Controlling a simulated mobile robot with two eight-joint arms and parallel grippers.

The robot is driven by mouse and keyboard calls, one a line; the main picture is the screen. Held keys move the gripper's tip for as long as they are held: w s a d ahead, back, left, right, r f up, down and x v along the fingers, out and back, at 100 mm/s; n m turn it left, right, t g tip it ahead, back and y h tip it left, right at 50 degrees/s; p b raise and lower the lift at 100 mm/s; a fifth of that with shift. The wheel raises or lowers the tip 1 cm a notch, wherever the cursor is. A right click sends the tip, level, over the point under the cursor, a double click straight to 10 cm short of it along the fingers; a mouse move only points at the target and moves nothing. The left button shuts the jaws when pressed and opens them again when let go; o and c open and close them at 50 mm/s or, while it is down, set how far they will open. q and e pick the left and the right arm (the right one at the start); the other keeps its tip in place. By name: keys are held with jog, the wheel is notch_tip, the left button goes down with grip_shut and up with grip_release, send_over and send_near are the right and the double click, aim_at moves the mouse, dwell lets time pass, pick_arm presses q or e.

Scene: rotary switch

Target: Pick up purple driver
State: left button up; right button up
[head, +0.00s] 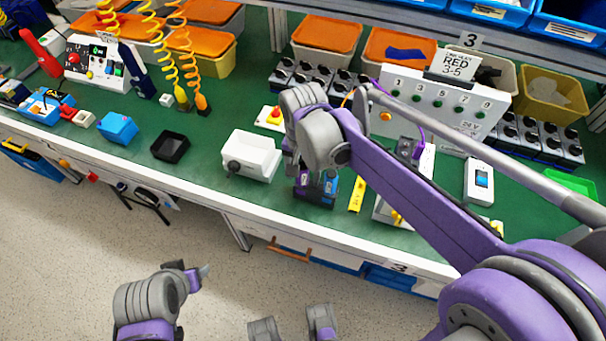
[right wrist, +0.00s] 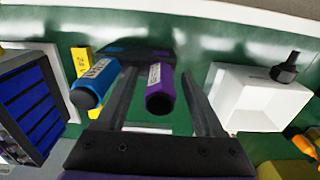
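The purple driver (right wrist: 160,90) stands in a dark holder (right wrist: 140,50) with its handle end toward the right wrist camera. A blue driver (right wrist: 92,85) stands beside it, to the left in that view. My right gripper (right wrist: 160,75) is open, with one finger on each side of the purple driver and a visible gap on the right. The left finger lies between the two drivers. In the head view the holder with the drivers (head: 317,187) is near the table's front edge, just below my right wrist, and the fingers are mostly hidden. My left gripper (head: 195,275) is low over the floor, its opening unclear.
A white box with a black knob (head: 250,155) stands left of the holder. A yellow strip (head: 357,194) lies to its right. A white control panel (head: 437,104) stands behind my right arm. A black tray (head: 170,147) and blue box (head: 117,127) are farther left.

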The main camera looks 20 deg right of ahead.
grip_shut()
jog(key=shift+r, duration=0.15)
notch_tip(320, 180, up, 10)
jog(key=shift+f+p, duration=0.1)
jog(key=shift+p, duration=0.5)
jog(key=c, duration=0.7)
grip_release()
grip_shut()
